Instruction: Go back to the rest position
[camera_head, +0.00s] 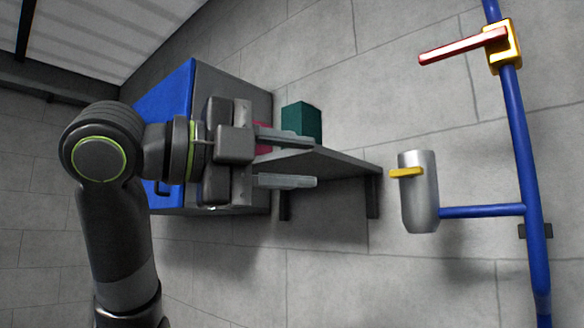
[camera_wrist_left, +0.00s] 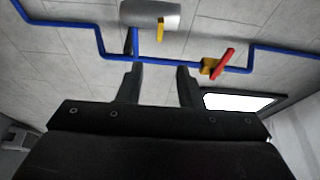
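My left gripper (camera_head: 300,160) is in the middle of the head view, its arm coming in from the left. Its two fingers are apart with nothing between them, and it points right. In the left wrist view the gripper (camera_wrist_left: 159,80) also shows its fingers spread and empty, with the blue pipe and the wall beyond. In the head view the fingers overlap the grey shelf in the picture; I cannot tell the distance between them. My right gripper is in neither view.
A grey shelf (camera_head: 345,164) holds a green block (camera_head: 302,120); a pink thing is partly hidden. A blue cabinet (camera_head: 168,95) stands behind my arm. On the right are a blue pipe (camera_head: 522,150), a red-handled yellow valve (camera_head: 505,47) and a silver cylinder (camera_head: 420,205) with a yellow lever (camera_head: 406,173).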

